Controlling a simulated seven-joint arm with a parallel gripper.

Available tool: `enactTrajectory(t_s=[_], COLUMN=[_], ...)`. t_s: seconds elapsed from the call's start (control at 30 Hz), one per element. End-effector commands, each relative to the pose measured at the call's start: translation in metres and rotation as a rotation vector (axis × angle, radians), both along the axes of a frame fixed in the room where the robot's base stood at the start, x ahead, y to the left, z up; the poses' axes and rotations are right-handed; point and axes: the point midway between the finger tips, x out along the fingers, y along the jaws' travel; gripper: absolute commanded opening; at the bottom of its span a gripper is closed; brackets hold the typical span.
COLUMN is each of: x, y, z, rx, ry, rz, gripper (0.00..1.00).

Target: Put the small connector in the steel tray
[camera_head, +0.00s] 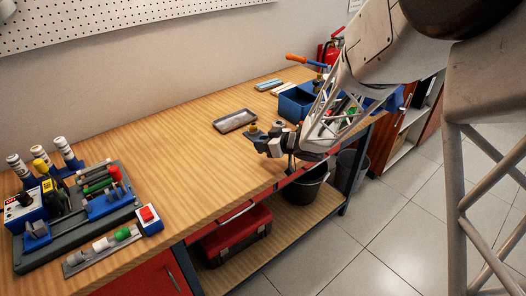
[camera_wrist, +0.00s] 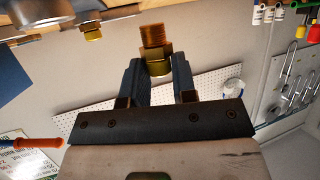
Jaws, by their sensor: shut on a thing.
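The small connector (camera_wrist: 156,50), a brass hex fitting with a copper-coloured threaded end, is held between the two dark fingers of my gripper (camera_wrist: 158,82) in the wrist view. In the head view my gripper (camera_head: 256,138) is near the bench's front edge, and the connector (camera_head: 252,127) shows as a small brass spot at its fingertips. The steel tray (camera_head: 222,127) is a shallow grey rectangle on the wooden bench, just behind and left of my gripper. No object shows in it.
A blue bin (camera_head: 293,104) stands right of the tray, partly behind my arm. Another metal fitting with a brass nut (camera_wrist: 92,32) shows at the wrist view's upper left. A grey rack of tools and fittings (camera_head: 75,228) is at the bench's left. The bench middle is clear.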

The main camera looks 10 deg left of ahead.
Motion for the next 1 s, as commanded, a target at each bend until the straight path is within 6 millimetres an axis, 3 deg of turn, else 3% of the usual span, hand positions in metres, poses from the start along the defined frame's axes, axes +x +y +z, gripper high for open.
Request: enactTrajectory(t_s=[0.43, 0.93, 0.97, 1.0], x=[0.0, 0.0, 0.0, 0.0], y=[0.0, 0.0, 0.0, 0.0], z=[-0.033, -0.039, -0.038, -0.038], rx=[0.0, 0.0, 0.0, 0.0], ry=[-0.001, 0.0, 0.0, 0.0], rz=[0.0, 0.0, 0.0, 0.0], gripper=[0.0, 0.0, 0.3, 0.36])
